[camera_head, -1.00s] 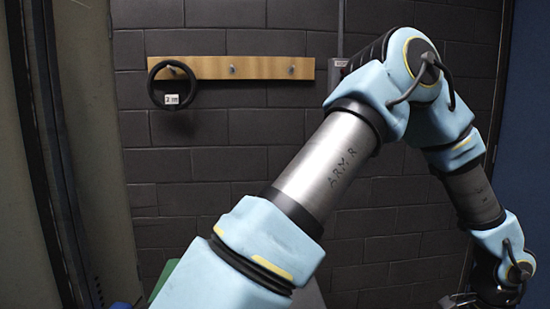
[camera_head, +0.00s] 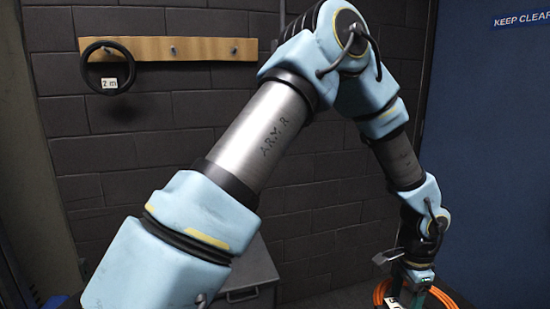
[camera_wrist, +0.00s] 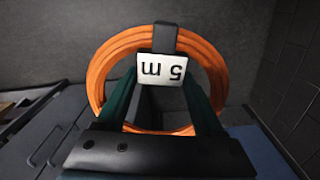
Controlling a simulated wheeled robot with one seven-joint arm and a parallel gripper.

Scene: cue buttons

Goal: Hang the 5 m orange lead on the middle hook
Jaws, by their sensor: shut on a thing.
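The orange lead (camera_wrist: 104,62) is a round coil with a black band and a white tag reading "5 m", upside down in the wrist view. My gripper (camera_wrist: 162,78) is shut on the coil at its tagged band, one green finger on each side. In the head view the orange lead (camera_head: 381,291) shows low at the right, partly hidden by my gripper (camera_head: 418,290). The middle hook (camera_head: 172,51) is bare, on a wooden board (camera_head: 205,48) on the far wall, well up and left of my gripper.
A black coil (camera_head: 88,72) tagged "2 m" hangs on the left hook. The right hook (camera_head: 234,51) is bare. A grey cabinet (camera_head: 250,275) stands below, partly behind my arm. A blue panel (camera_head: 490,150) marked "KEEP CLEAR" is at the right.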

